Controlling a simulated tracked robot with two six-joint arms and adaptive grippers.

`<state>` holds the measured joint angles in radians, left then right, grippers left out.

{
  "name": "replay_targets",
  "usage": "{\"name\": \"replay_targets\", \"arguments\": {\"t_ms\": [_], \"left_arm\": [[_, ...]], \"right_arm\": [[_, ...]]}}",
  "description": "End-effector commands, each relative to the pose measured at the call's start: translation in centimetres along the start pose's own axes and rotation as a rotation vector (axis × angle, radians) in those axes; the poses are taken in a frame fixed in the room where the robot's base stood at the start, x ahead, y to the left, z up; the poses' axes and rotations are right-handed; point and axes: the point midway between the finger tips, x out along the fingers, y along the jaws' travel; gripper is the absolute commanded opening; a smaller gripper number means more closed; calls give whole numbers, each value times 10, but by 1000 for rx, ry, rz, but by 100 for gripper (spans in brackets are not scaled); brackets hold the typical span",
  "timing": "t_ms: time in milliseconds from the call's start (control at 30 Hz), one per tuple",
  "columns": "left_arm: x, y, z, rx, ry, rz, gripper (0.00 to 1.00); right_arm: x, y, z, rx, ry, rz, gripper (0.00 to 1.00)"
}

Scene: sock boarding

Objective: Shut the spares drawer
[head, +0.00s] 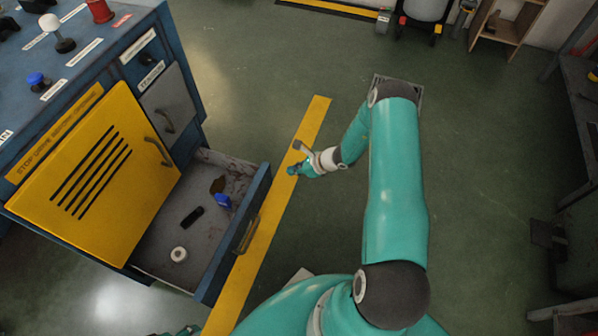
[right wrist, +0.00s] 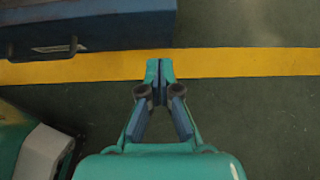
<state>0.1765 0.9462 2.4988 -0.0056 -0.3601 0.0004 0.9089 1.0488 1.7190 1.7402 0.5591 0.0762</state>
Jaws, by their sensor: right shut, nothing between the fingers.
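The spares drawer (head: 207,298) stands pulled out at the bottom of a blue cabinet, its inside open to view. Its blue front has a handle (head: 249,234) on the outer face. Inside lie a blue piece (head: 222,201), a black piece (head: 192,217) and a white ring (head: 178,254). My right gripper (head: 292,170) is shut and empty, right of the drawer's far front corner and apart from it. In the right wrist view its fingertips (right wrist: 160,68) are together over the yellow floor stripe, with the drawer front (right wrist: 120,30) to the upper left. A small teal part at the head view's bottom edge may be my left gripper.
The blue cabinet (head: 90,75) has a yellow door (head: 95,155) and a small grey door (head: 168,105), with knobs on top. A yellow stripe (head: 300,140) runs along the floor by the drawer. Open green floor lies right of my arm; shelving stands at the far right.

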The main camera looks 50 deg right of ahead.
Motion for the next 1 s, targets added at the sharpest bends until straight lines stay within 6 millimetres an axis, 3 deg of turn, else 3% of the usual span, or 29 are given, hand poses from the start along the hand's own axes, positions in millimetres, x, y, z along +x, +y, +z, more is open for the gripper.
{"name": "replay_targets", "arguments": {"t_ms": [33,200,400,833,867,1000], "left_arm": [[6,-2,0,0,0,0,51],[15,-6,0,0,0,0,51],[19,-7,0,0,0,0,51],[20,-7,0,0,0,0,51],[20,-9,-1,-6,3,-1,51],[20,-7,0,0,-1,0,51]], "right_arm": [[15,1,-2,-2,-1,3,0],[48,1,-2,-2,0,3,0],[64,1,21,-2,0,2,0],[70,1,28,0,1,1,0],[72,13,31,3,2,6,0],[69,1,27,3,1,-3,0]]}}
